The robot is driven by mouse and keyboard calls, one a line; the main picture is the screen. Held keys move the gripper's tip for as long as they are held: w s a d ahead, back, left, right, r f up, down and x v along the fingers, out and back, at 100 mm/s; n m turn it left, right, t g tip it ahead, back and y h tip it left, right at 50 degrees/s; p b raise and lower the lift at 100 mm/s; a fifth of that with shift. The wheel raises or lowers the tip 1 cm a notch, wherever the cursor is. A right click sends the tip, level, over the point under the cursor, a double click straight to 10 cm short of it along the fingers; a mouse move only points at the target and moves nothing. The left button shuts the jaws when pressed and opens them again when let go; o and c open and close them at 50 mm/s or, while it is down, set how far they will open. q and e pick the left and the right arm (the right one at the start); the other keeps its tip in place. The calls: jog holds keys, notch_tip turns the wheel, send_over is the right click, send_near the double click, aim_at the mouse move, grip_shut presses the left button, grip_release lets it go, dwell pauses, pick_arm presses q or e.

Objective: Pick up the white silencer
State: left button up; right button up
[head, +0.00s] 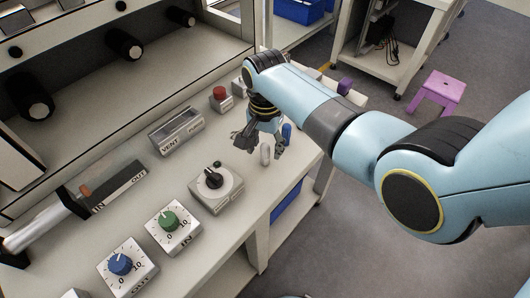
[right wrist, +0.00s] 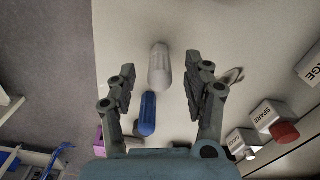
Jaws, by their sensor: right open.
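The white silencer (head: 265,154), a small pale ribbed cylinder with a rounded end, lies on the bench top near its right edge. In the right wrist view the white silencer (right wrist: 160,67) shows between the fingertips, apart from both. My right gripper (head: 263,142) is open over it, pointing down; its two fingers also show in the right wrist view (right wrist: 161,78). A blue silencer (head: 286,131) is close by, and in the right wrist view the blue silencer (right wrist: 147,114) lies nearer the palm, between the fingers. My left gripper is out of view.
A box with a black knob (head: 215,187) stands left of the gripper. A red-button box (head: 220,99) and the vent/purge panel (head: 176,130) are farther back. Green (head: 171,225) and blue (head: 125,267) dial boxes stand in front. A purple piece (head: 345,86) is beyond the arm.

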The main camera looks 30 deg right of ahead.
jog(key=shift+c, duration=0.4)
jog(key=c, duration=0.9)
jog(key=shift+c, duration=0.2)
jog(key=shift+r, duration=0.1)
